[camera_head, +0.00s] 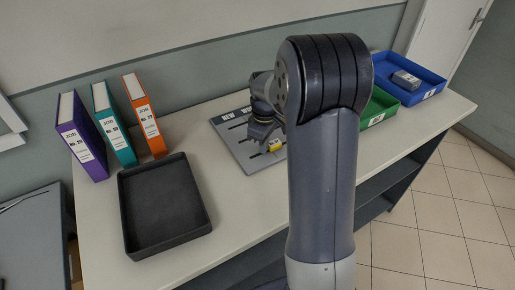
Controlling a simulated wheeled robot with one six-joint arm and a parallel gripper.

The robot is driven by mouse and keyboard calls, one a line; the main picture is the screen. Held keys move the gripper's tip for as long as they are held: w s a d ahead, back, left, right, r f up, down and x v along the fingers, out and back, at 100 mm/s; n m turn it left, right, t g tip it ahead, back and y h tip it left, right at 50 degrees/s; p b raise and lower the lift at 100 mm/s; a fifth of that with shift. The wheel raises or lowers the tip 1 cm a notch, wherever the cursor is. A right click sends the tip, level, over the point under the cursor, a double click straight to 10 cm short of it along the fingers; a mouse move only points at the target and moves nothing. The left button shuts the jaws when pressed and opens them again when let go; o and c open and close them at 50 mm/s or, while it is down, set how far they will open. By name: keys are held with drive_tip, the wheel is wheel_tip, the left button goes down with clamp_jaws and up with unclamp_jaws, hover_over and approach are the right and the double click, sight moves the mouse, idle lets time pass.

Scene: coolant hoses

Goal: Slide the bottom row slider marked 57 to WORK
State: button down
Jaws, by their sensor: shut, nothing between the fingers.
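A grey slider board (247,158) lies on the table, partly hidden behind my arm. Labels at its back edge start with NEW and WO; the rest is covered. Dark slots run across it. A yellow slider (276,145) shows near the right of the visible part, beside my arm. Its number is too small to read, and I cannot tell which slider is marked 57. My gripper (260,138) is over the board, just left of the yellow slider. It is shut and empty. I cannot tell whether it touches the board or a slider.
A black tray (128,222) lies at the front left. Purple (82,137), teal (114,124) and orange (144,116) binders stand behind it. A green bin (379,118) and a blue bin (433,83) holding a grey object (406,80) are at the right. Bare tabletop separates tray and board.

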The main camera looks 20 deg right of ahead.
drive_tip(key=shift+w+d, duration=0.1)
drive_tip(key=shift+d, duration=0.4)
drive_tip(key=shift+a, duration=0.75)
wheel_tip(320, 180, up, 8)
drive_tip(key=p, duration=0.6)
drive_tip(key=shift+f, duration=0.1)
wheel_tip(320, 180, down, 8)
drive_tip(key=b, duration=0.6)
